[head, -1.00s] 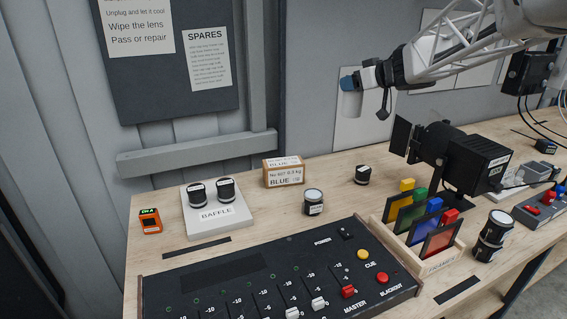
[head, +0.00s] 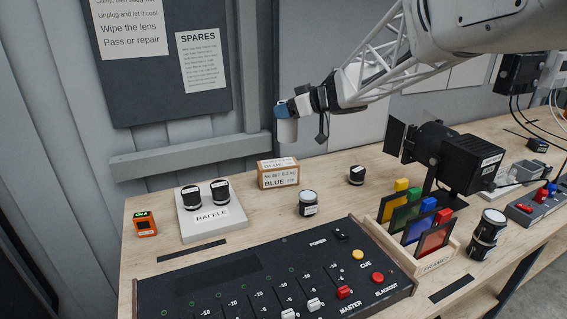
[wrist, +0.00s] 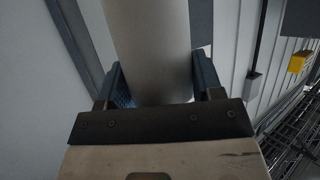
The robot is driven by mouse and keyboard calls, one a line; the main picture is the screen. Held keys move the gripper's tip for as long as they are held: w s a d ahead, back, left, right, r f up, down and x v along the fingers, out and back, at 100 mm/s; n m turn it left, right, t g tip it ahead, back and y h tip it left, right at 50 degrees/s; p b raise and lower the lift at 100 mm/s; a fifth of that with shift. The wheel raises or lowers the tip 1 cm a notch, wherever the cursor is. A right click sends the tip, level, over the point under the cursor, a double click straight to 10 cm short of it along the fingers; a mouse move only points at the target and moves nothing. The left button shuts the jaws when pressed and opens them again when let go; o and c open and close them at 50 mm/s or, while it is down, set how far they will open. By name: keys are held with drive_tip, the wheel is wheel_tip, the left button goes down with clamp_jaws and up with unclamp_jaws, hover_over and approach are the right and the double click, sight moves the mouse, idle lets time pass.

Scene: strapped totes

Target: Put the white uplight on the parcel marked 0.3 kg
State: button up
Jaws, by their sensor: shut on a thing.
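My gripper (head: 282,112) is shut on a pale, upright cylinder, the white uplight (head: 287,131). In the wrist view the uplight (wrist: 150,50) fills the space between the two blue fingers of my gripper (wrist: 158,88). It is held in the air, above and apart from the bench. The parcel (head: 278,174) is a small brown box with white labels reading "0.3 kg" and "BLUE". It stands on the bench near the wall, below the uplight in the head view. Its top label shows and nothing rests on it.
A white baffle tray (head: 213,222) with two black-and-white cans stands left of the parcel. Another can (head: 308,203) is just right and in front of it. A black lamp (head: 440,157), a colour frame rack (head: 433,260) and a control desk (head: 270,285) occupy the right and front.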

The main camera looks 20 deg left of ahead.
wheel_tip(320, 180, down, 12)
drive_tip(key=shift+r, duration=0.2)
drive_tip(key=shift+w, duration=0.1)
drive_tip(key=w+a+f, duration=0.1)
drive_tip(key=w+a, duration=0.7)
drive_tip(key=w, duration=0.5)
drive_tip(key=shift+w+a+f, duration=0.15)
drive_tip(key=shift+a+f, duration=0.05)
drive_tip(key=shift+a, duration=0.15)
drive_tip(key=shift+f, duration=0.15)
drive_tip(key=shift+f, duration=1.65)
drive_tip(key=shift+f, duration=0.1)
drive_tip(key=o, duration=1.3)
drive_tip(key=shift+f, duration=0.1)
